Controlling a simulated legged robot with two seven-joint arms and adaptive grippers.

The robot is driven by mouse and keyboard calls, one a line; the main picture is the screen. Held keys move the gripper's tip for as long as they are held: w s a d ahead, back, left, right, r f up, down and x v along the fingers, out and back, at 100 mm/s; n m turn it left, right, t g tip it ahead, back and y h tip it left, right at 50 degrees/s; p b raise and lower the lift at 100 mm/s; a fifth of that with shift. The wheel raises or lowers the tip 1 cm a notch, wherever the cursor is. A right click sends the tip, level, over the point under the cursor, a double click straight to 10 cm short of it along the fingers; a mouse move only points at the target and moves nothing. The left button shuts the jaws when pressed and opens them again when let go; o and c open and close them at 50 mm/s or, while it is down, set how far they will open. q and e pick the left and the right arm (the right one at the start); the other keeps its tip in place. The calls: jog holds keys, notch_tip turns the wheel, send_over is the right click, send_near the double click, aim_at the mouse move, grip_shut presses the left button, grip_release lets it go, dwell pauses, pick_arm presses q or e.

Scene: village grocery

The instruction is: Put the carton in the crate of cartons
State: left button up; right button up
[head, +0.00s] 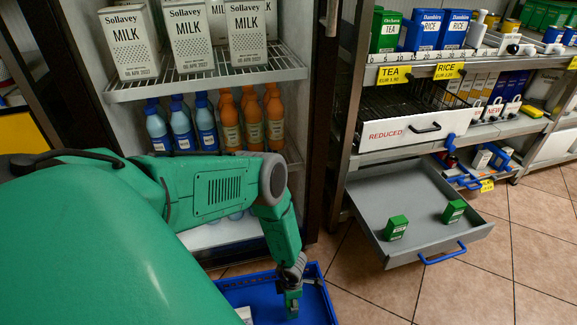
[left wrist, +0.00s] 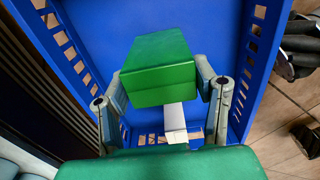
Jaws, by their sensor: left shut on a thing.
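A green carton (left wrist: 158,62) is between the two fingers of my left gripper (left wrist: 163,92) in the left wrist view. The gripper is shut on it, with a finger at each side. The blue crate (left wrist: 225,25) with slotted walls lies beneath; how high the carton is above its floor I cannot tell. A white object (left wrist: 173,118) is in the crate, partly hidden by the carton. In the head view my left gripper (head: 292,302) points down over the blue crate (head: 317,272) at the bottom edge. My arm and the frame edge hide much of the crate. My right gripper is not in view.
A fridge with milk cartons (head: 187,35) and bottles (head: 230,122) stands behind my arm. At right, an open grey drawer (head: 420,195) holds two green boxes (head: 396,227) and juts over the tiled floor. Shelves with tea and rice boxes (head: 422,30) are above it.

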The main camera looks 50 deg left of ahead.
pick_arm(q)
jog(key=shift+d+f, duration=0.1)
jog(key=shift+f, duration=0.45)
notch_tip(320, 180, down, 3)
jog(key=b, duration=0.3)
jog(key=shift+f, duration=0.25)
jog(key=shift+c, duration=0.7)
jog(key=o, duration=1.5)
jog(key=shift+o, duration=0.2)
